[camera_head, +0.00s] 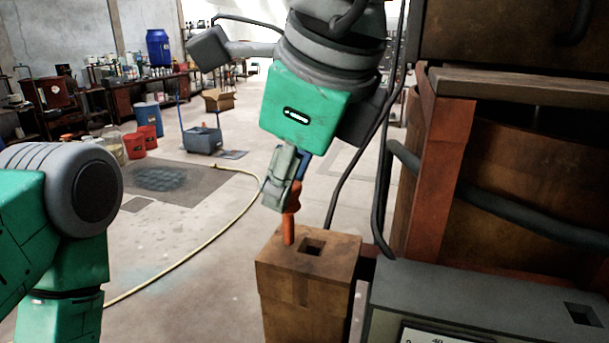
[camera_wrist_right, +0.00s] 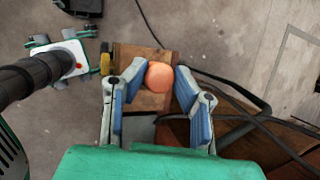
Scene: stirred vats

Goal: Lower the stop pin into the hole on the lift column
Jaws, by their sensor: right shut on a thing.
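The orange stop pin (camera_head: 289,226) hangs roughly upright below my right gripper (camera_head: 284,190), which is shut on its upper part. The lift column (camera_head: 307,285) is a rusty brown square post with a square hole (camera_head: 312,246) in its top. In the head view the pin's lower end shows left of the hole, at the column's top; I cannot tell whether it touches. In the right wrist view the pin's round orange head (camera_wrist_right: 160,76) sits between the blue-grey fingers, over the brown column top (camera_wrist_right: 138,62). The hole is hidden there. My left gripper is out of view.
A grey box (camera_head: 470,300) with a dark square opening stands right of the column. A large rusty vat structure (camera_head: 500,190) rises behind it. Dark cables hang beside my right arm. A yellow hose (camera_head: 215,249) lies on the open floor at left.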

